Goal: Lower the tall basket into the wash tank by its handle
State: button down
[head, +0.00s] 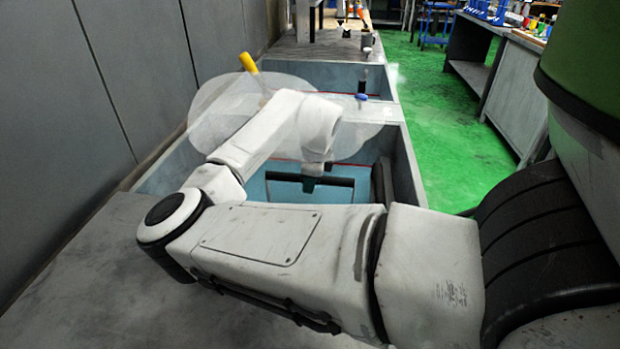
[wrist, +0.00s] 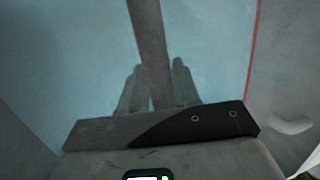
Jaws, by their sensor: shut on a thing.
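The wash tank (head: 405,165) has grey walls, a red line along the inside and blue liquid in it. My gripper (head: 313,170) is down inside the tank opening, partly hidden by my own arm. In the wrist view my gripper (wrist: 156,90) has its two fingers closed on either side of a dark strip, the tall basket's handle (wrist: 150,40). In the head view the handle (head: 285,177) shows as a dark crossbar over the blue liquid. The basket's body is hidden by my arm, so its depth cannot be told.
A second tank section (head: 310,72) lies behind. A yellow-handled tool (head: 248,62) and a blue-ended item (head: 361,97) stand near the divider. Translucent whitish shapes (head: 215,105) surround my arm. A grey wall (head: 130,70) borders the left; green floor (head: 440,130) is open at right.

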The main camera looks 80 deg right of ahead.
jog(key=shift+a+f, duration=0.15)
jog(key=shift+f, duration=0.65)
jog(key=c, duration=1.1)
grip_release()
jog(key=shift+f, duration=0.1)
jog(key=o, duration=0.4)
jog(key=shift+c, duration=0.2)
jog(key=shift+r, duration=0.3)
jog(key=v, duration=1)
jog(key=shift+r+p, duration=0.3)
jog(key=shift+p, duration=0.05)
jog(key=shift+s, duration=0.1)
